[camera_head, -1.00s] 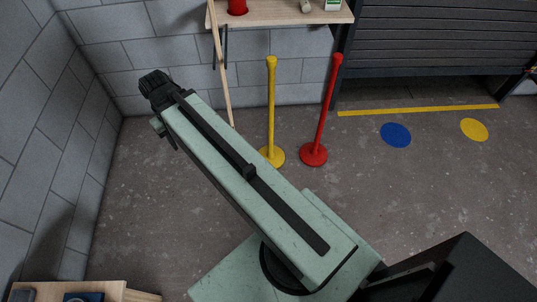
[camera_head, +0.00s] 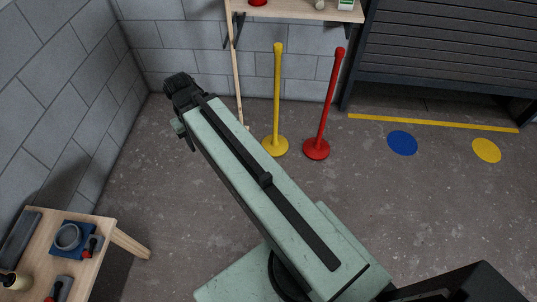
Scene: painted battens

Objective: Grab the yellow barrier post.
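The yellow barrier post (camera_head: 277,95) stands upright on a round yellow base on the floor, near the back wall. A similar red post (camera_head: 326,105) stands just to its right. My arm reaches up and left from the bottom right. The dark end of the arm, with my gripper (camera_head: 182,100), is left of the yellow post and clearly apart from it. The gripper's fingers are too small and dark to tell whether they are open or shut.
A wooden shelf (camera_head: 290,12) with items is on the back wall above the posts. A wooden table (camera_head: 95,232) with tools stands at lower left. A slatted shutter (camera_head: 440,50) is at right. Blue (camera_head: 402,143) and yellow (camera_head: 486,151) floor discs lie flat. Floor around the posts is open.

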